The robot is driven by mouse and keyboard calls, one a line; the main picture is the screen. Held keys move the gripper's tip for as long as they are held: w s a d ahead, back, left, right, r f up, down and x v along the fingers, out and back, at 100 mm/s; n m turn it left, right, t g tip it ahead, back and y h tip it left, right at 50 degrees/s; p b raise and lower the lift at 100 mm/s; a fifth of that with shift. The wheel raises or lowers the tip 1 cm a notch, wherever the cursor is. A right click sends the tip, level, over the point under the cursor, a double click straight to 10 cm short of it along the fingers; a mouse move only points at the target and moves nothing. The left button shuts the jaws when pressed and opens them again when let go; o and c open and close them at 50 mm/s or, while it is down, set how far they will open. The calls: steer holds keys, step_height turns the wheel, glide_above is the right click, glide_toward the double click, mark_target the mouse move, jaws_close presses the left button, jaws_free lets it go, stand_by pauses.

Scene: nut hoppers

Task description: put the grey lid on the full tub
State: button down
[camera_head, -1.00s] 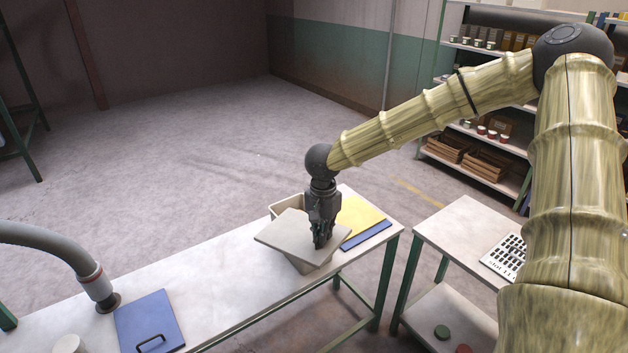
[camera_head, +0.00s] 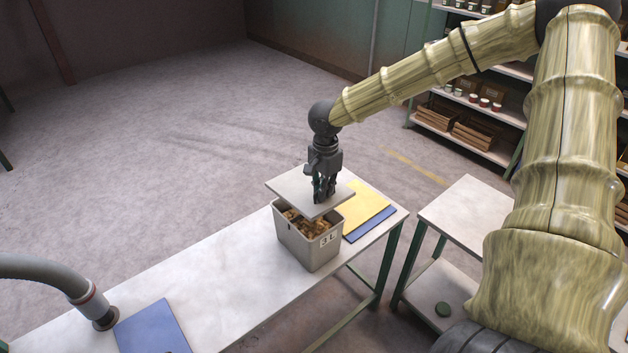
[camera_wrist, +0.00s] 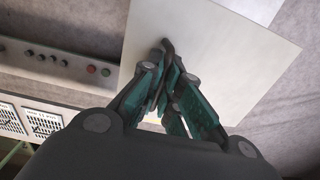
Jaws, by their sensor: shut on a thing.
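The grey lid (camera_head: 304,190) hangs from my gripper (camera_head: 323,200), which is shut on its handle. In the wrist view, my gripper (camera_wrist: 168,75) closes on a dark handle in the middle of the pale lid (camera_wrist: 225,65). The tub (camera_head: 311,254) stands below on the table, full of brown pieces, with a "3 L" label on its side. The lid is above the tub and apart from it on the near side, covering its far part from view. Whether the lid's far edge touches the rim, I cannot tell.
A yellow sheet (camera_head: 364,208) and a blue one (camera_head: 371,224) lie right of the tub on the white table (camera_head: 228,265). A blue panel (camera_head: 152,327) and a grey hose (camera_head: 60,271) are at the left. A second table (camera_head: 470,214) stands right. The table's middle is clear.

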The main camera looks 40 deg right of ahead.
steer(key=shift+w, duration=0.1)
steer(key=shift+s+b, duration=0.3)
steer(key=shift+a+f, duration=0.1)
steer(key=shift+w+f+b, duration=0.3)
steer(key=shift+f+b, duration=0.25)
steer(key=shift+b, duration=0.05)
steer(key=shift+s+f+b, duration=0.25)
steer(key=shift+f+b, duration=0.25)
steer(key=shift+b, duration=0.15)
steer(key=shift+w+f+b, duration=0.1)
steer(key=shift+f+b, duration=0.5)
steer(key=shift+b, duration=0.05)
steer(key=shift+f+b, duration=1.65)
steer(key=shift+b, duration=0.35)
steer(key=shift+f, duration=1.5)
